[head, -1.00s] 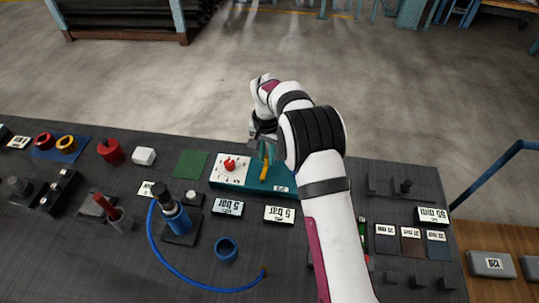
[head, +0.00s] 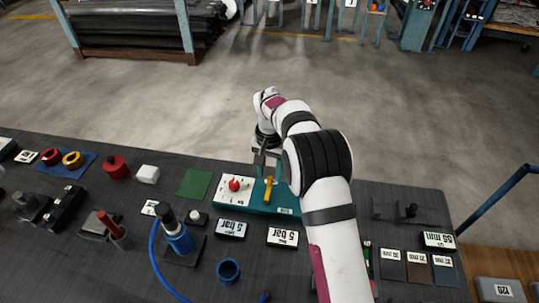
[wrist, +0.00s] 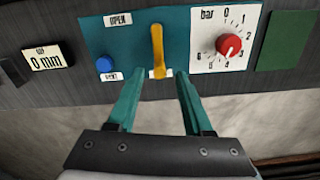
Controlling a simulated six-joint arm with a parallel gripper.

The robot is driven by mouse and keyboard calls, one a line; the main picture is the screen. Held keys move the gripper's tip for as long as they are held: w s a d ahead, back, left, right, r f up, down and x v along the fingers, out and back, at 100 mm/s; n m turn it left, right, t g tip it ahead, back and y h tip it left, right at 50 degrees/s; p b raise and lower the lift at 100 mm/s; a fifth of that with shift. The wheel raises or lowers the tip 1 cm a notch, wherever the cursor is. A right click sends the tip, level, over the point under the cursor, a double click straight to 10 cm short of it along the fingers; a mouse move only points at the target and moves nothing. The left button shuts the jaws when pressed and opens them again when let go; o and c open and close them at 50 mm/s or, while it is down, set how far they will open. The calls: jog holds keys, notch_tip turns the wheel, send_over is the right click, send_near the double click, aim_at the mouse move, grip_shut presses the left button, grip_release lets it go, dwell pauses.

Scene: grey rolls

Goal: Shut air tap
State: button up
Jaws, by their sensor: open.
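The air tap's yellow lever (wrist: 157,48) stands on a teal panel (wrist: 185,22) in the wrist view, its length running up and down the picture. An OPEN label (wrist: 118,19) is at the upper left of the lever; a small pale label lies at its lower end, partly hidden. The lever also shows in the head view (head: 268,190). My gripper (wrist: 160,76) is open and empty. Its two teal fingers lie to either side of the lever's lower end, apart from it. In the head view my gripper (head: 267,160) is just beyond the panel's far edge.
A red knob (wrist: 229,46) on a white bar dial and a blue button (wrist: 105,64) flank the lever. A green square (wrist: 282,40) and a 0 mm display (wrist: 47,58) are farther out. A blue hose bottle (head: 178,240) stands at the left.

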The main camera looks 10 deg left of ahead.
aim_at(270, 178)
notch_tip(270, 178, up, 14)
jog(key=shift+f, duration=0.2)
jog(key=s+d+r+m+y, duration=0.1)
jog(key=s+d+r, duration=0.4)
jog(key=s, duration=0.4)
jog(key=s+d+r+m, duration=0.1)
jog(key=s+d+r, duration=0.1)
jog(key=s+d, duration=0.6)
jog(key=s+d+f, duration=0.1)
jog(key=s+f, duration=0.2)
jog(key=s, duration=0.6)
jog(key=s+d+f+m, duration=0.1)
jog(key=s+d+f, duration=0.1)
jog(key=s, duration=0.7)
jog(key=shift+s+f+m+y, duration=0.2)
jog(key=shift+f+m+y, duration=0.15)
jog(key=shift+f, duration=0.5)
